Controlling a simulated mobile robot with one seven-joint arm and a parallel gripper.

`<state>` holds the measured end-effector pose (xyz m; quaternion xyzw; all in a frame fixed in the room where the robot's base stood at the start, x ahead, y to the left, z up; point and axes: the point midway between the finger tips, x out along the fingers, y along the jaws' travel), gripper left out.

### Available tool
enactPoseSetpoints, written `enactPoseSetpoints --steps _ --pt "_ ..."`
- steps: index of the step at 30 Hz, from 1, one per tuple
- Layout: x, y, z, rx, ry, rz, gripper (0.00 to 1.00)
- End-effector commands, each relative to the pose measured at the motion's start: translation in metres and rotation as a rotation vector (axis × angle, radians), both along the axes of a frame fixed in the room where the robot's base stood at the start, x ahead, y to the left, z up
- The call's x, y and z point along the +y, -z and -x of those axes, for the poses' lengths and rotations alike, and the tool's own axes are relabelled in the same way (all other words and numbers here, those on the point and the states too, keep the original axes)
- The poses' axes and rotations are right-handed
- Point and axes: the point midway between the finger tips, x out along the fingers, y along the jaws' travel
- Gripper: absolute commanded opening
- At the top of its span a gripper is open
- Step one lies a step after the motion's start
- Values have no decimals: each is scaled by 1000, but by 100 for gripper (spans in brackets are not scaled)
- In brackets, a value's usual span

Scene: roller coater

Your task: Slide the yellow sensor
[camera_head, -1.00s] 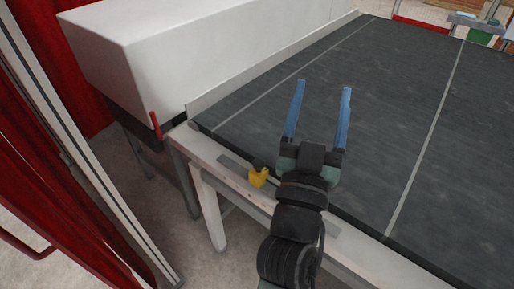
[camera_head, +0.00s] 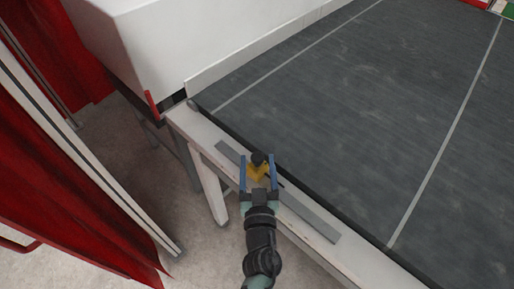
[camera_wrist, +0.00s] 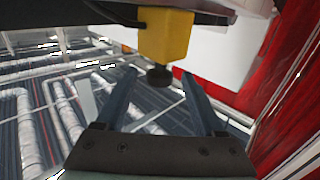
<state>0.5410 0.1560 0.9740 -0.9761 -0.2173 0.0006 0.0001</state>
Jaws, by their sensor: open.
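The yellow sensor (camera_head: 259,174) is a small yellow block with a black knob. It sits on a grey metal rail (camera_head: 305,214) along the table's white front edge. My gripper (camera_head: 257,158) is open, and its two blue fingers stand on either side of the sensor in the head view. In the wrist view, the yellow sensor (camera_wrist: 166,38) is at the top centre, with its black knob between the fingertips of my gripper (camera_wrist: 159,74). A gap shows on both sides of the knob. I cannot tell whether any finger touches the sensor.
The dark conveyor belt (camera_head: 330,110) lies behind the rail. A white machine housing (camera_head: 165,45) stands at the upper left. A red curtain (camera_head: 60,200) with white posts is at the left. Bare floor (camera_head: 205,250) lies in front of the table.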

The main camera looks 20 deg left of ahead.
Motion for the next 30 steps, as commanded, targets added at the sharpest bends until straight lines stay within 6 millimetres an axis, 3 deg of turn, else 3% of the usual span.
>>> enactPoseSetpoints --steps 3,9,22,30 --pt "9 1 -20 -3 0 0 70" --pt "19 1 -40 -2 -1 0 70" --pt "22 0 -46 0 1 0 70" --pt "22 0 -46 0 1 0 22"
